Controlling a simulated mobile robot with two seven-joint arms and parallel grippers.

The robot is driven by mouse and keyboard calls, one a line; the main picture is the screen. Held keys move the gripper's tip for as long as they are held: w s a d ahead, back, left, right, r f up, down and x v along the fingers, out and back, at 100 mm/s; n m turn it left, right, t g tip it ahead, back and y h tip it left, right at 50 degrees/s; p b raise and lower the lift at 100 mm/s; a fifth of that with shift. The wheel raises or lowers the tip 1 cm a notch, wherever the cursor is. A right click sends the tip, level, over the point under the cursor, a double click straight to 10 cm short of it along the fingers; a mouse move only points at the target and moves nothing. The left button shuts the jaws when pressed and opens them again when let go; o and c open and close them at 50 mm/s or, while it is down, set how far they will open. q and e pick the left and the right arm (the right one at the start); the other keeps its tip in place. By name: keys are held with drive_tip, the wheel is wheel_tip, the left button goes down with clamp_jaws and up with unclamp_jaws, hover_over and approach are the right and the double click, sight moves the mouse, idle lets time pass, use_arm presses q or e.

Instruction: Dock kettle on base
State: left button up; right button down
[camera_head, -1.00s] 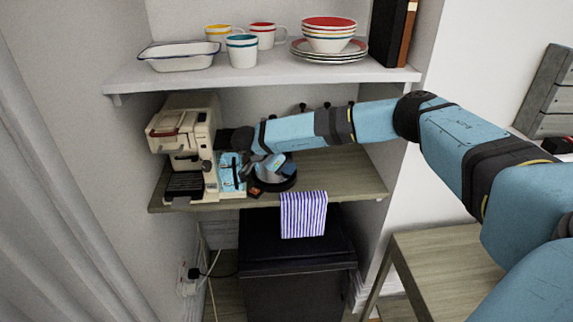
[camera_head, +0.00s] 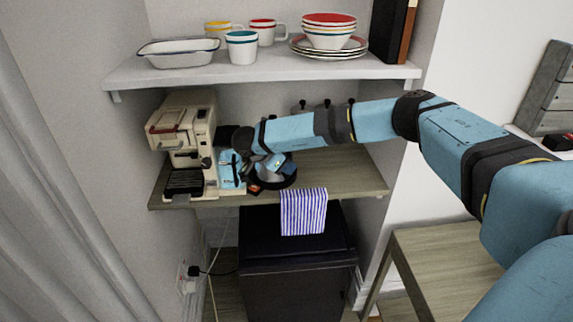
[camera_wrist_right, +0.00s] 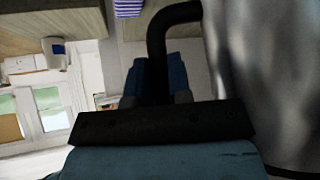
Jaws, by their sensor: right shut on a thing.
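The kettle (camera_head: 286,170) is a grey metal body low on the wooden counter, partly hidden by my right gripper and wrist. In the right wrist view its shiny side (camera_wrist_right: 268,70) fills the right, and its black handle (camera_wrist_right: 172,14) curves down between my fingers. My right gripper (camera_head: 264,164) is shut on the handle, to the left of the body; its blue fingers also show in the right wrist view (camera_wrist_right: 160,82). A dark round rim shows at the kettle's foot. I cannot tell whether this is a separate base or whether the kettle is seated. My left gripper is out of view.
A cream coffee machine (camera_head: 184,130) stands close left of my wrist. A small red-and-black item (camera_head: 255,188) lies by the counter's front edge. A striped cloth (camera_head: 303,211) hangs over that edge. The shelf (camera_head: 270,70) above holds crockery. The counter's right part (camera_head: 350,172) is clear.

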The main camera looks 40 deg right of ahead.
drive_tip(key=c, duration=1.3)
unclamp_jaws()
drive_tip(key=shift+c, duration=0.2)
drive_tip(key=shift+s+f, duration=0.15)
drive_tip(key=p+v, duration=0.5)
drive_tip(key=v, duration=0.6)
